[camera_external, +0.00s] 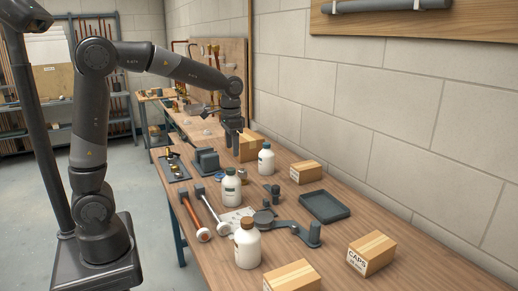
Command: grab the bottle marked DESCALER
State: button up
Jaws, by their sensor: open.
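Three white bottles stand upright on the wooden workbench (330,240). One bottle (266,162) with a dark cap is farthest back, one bottle (231,189) with a dark cap is in the middle, and one bottle (247,246) with a brown cap is nearest the camera. Their labels are too small or turned away to read, so I cannot tell which is marked DESCALER. My gripper (231,142) is open and points down above the far part of the bench, behind the middle bottle and left of the farthest one. It appears empty and apart from the bottles.
Cardboard boxes stand at the back (250,146), right (306,172) and front right (371,253). A dark tray (325,207), a grey clamp-like tool (290,226), mallets (195,218) and a vise (206,161) crowd the bench. The wall bounds the right side.

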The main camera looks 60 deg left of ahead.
aim_at(230, 169)
notch_tip(230, 169, down, 4)
jog(key=shift+s+f, duration=0.1)
jog(key=shift+f, duration=0.15)
jog(key=f, duration=0.5)
jog(key=shift+s+f, duration=0.1)
jog(key=shift+s, duration=0.3)
grip_shut()
dwell(0.5)
